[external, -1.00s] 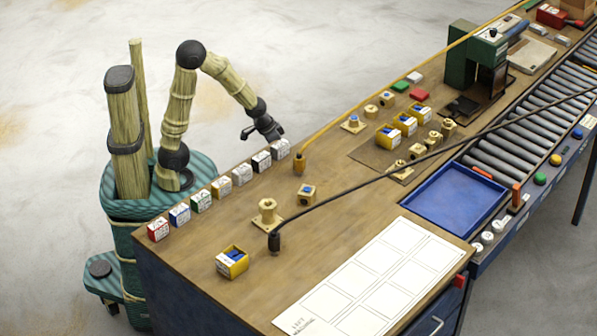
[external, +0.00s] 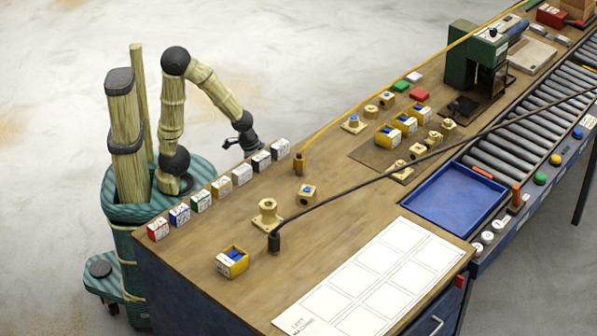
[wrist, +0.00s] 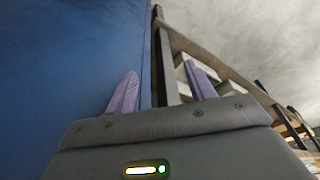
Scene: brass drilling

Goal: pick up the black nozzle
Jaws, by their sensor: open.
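The black nozzle (external: 274,243) stands upright on the wooden bench, at the near end of a long black hose, beside a flanged brass part. My gripper (external: 232,146) is at the bench's left edge, behind the row of small labelled boxes, well apart from the nozzle. In the wrist view my gripper (wrist: 162,88) shows two purple fingers spread apart with nothing between them. The nozzle is not visible in the wrist view, which shows a blue panel and a bench edge.
Small labelled boxes (external: 201,201) line the bench's left edge. The flanged brass part (external: 267,214), a small brass block (external: 306,195) and a yellow bin (external: 232,262) surround the nozzle. A yellow hose ends in a brass nozzle (external: 299,164). A white sheet (external: 385,275) lies to the right.

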